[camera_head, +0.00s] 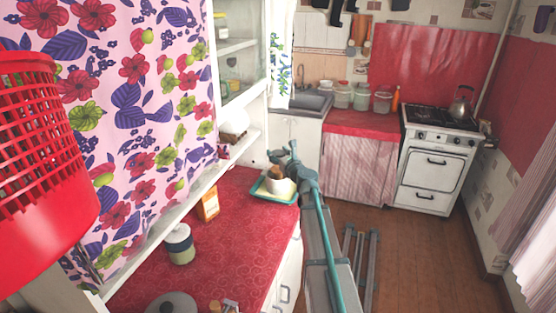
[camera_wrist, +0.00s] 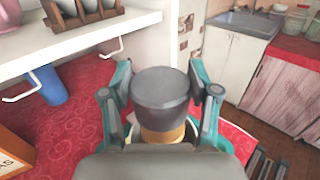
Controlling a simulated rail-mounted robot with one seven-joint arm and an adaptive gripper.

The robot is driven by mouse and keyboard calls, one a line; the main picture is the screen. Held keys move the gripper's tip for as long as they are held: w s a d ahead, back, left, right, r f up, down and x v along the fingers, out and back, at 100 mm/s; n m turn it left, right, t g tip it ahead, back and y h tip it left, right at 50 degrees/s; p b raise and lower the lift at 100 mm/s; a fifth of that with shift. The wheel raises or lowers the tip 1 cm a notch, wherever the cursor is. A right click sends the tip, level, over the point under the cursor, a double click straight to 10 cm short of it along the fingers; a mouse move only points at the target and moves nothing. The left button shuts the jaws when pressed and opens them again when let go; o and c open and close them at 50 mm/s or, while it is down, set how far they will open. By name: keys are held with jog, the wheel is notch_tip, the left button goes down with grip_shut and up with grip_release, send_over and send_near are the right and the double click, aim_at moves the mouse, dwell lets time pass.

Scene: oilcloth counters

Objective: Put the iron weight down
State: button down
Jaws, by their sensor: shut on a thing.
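My gripper (camera_wrist: 160,92) is shut on a dark grey, round-topped iron weight (camera_wrist: 160,86), with a teal finger on each side of it. A tan part shows directly below the dark top; I cannot tell whether it belongs to the weight. In the head view my gripper (camera_head: 287,157) is over the far end of the red counter (camera_head: 236,220), above a teal-rimmed tray (camera_head: 263,196) with a white block-like thing (camera_head: 283,188) on it. A small brown shape shows just below the fingers there. The weight's underside is hidden, so I cannot tell whether it touches anything.
An orange box (camera_head: 208,205), a lidded jar (camera_head: 180,243) and a grey round lid (camera_head: 172,304) stand nearer on the counter. A white shelf (camera_wrist: 90,38) with hooks and a blue cup (camera_wrist: 47,82) is at the left in the wrist view. Bare counter lies between the jar and tray.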

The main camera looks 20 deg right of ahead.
jog(key=shift+w+f, duration=0.2)
jog(key=shift+f, duration=1.3)
jog(key=shift+f, duration=0.25)
jog(key=shift+c, duration=1.4)
grip_release()
jog(key=shift+r, duration=0.1)
jog(key=s+b, duration=0.3)
jog(key=s, duration=0.6)
jog(key=shift+s+b, duration=0.3)
jog(key=shift+o, duration=0.4)
jog(key=shift+s, duration=0.65)
